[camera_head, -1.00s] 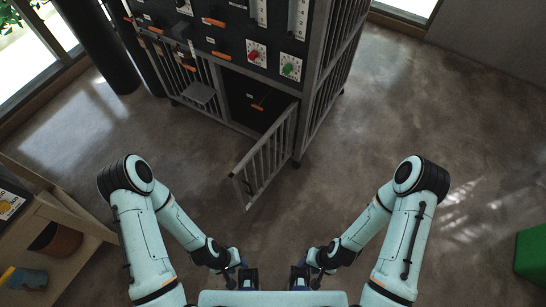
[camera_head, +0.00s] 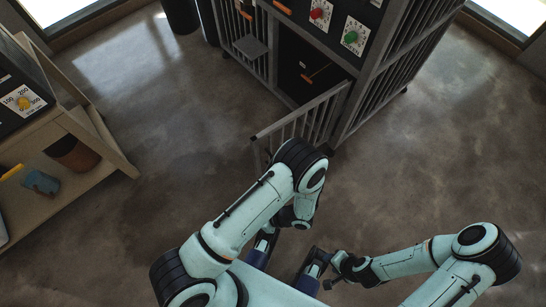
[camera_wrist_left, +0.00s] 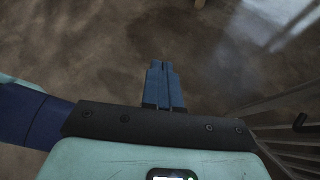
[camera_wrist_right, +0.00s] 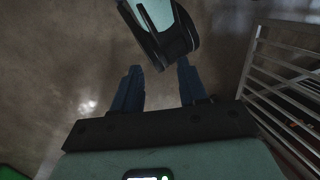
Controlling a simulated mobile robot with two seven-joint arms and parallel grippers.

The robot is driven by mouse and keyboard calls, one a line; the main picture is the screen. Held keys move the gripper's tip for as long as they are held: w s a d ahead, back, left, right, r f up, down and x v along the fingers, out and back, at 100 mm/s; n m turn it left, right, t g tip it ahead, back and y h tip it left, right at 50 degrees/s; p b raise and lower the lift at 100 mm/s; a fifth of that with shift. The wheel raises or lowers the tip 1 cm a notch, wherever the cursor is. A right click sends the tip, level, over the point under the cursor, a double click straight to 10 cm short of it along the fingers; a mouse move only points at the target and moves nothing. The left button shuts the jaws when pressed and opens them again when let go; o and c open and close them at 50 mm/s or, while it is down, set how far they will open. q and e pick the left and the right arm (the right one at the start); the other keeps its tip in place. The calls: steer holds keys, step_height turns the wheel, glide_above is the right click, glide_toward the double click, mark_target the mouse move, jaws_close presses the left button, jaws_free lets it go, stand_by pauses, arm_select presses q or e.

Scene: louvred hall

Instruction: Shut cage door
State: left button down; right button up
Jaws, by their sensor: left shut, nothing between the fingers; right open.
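The barred cage door (camera_head: 312,118) stands open, swung outward from the lower right compartment of the cage (camera_head: 378,65). My left arm's elbow overlaps the door's lower edge in the head view, so I cannot tell whether they touch. My left gripper (camera_head: 262,250) is shut and empty, on the near side of the door; its closed blue fingers (camera_wrist_left: 162,80) show in the left wrist view, with bars at right. My right gripper (camera_head: 312,272) is open and empty, further from the door. In the right wrist view the door's bars (camera_wrist_right: 285,75) are at right, beyond the open fingers (camera_wrist_right: 159,68).
A wooden shelf unit (camera_head: 105,150) with a dial panel, a brown pot (camera_head: 73,153) and a blue cup (camera_head: 40,182) stands at left. Floor is clear between shelf and cage and at right.

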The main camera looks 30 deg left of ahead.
arm_select(q)
steer(key=w+d+r+m+t+y+b, duration=0.25)
steer(key=w+m+t+y, duration=0.2)
steer(key=w+t, duration=0.4)
steer(key=m+t, duration=0.3)
steer(key=t, duration=0.1)
glide_toward(258, 148)
steer(key=shift+n, duration=0.25)
steer(key=b+x, duration=0.1)
steer(key=x, duration=0.6)
steer(key=shift+r+b, duration=0.1)
steer(key=shift+b, duration=0.2)
arm_select(e)
steer(key=shift+t, duration=0.6)
steer(key=w+f, duration=0.2)
steer(key=f, duration=0.3)
steer(key=shift+w+d, duration=0.4)
steer(key=shift+a, duration=0.1)
